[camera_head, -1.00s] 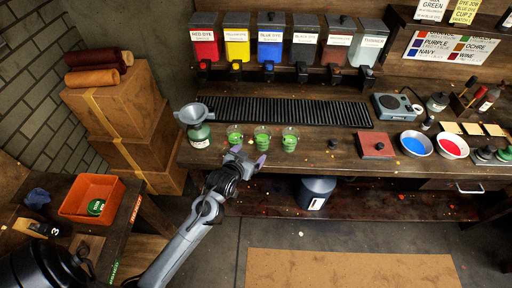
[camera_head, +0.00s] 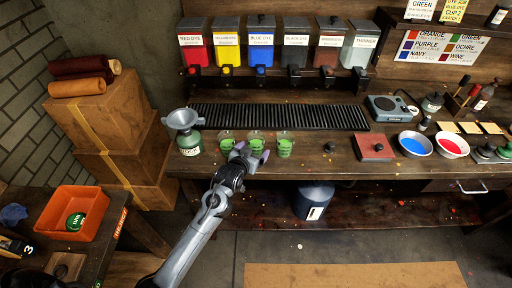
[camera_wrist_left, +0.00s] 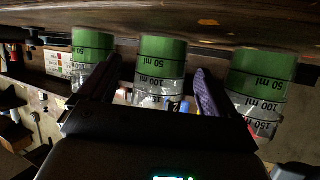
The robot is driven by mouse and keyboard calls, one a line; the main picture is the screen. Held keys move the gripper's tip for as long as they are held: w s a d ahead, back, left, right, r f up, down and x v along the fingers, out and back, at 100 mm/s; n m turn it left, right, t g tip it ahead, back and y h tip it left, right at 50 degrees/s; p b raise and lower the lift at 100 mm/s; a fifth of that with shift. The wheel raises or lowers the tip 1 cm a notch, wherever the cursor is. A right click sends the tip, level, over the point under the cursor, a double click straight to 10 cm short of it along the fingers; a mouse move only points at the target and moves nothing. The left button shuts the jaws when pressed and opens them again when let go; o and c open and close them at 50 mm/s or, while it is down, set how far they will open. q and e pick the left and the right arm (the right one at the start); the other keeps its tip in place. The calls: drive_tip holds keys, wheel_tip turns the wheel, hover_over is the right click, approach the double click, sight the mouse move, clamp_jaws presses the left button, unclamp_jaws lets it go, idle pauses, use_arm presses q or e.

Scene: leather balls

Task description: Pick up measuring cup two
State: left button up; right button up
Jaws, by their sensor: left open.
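Three clear measuring cups with green contents stand in a row on the wooden bench: a left cup (camera_head: 226,143), a middle cup (camera_head: 256,144) and a right cup (camera_head: 285,147). My left gripper (camera_head: 250,153) is open at the front of the middle cup. In the left wrist view the picture is upside down, and the middle cup (camera_wrist_left: 161,65) shows between the two spread fingers. The other cups stand outside the fingers, one on either side. Whether a finger touches glass cannot be told. My right gripper is not in view.
A green bottle with a grey funnel (camera_head: 186,130) stands left of the cups. A small dark knob (camera_head: 329,147) and a red-brown block (camera_head: 374,148) lie to the right. A black ridged rack (camera_head: 278,117) runs behind. An orange bin (camera_head: 73,213) stands at lower left.

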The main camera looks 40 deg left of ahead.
use_arm(q)
drive_tip(key=shift+b+x, duration=0.45)
drive_tip(key=shift+x, duration=1.8)
drive_tip(key=shift+s, duration=0.15)
drive_tip(key=shift+c, duration=0.4)
drive_tip(key=c, duration=1)
drive_tip(key=shift+c, duration=0.2)
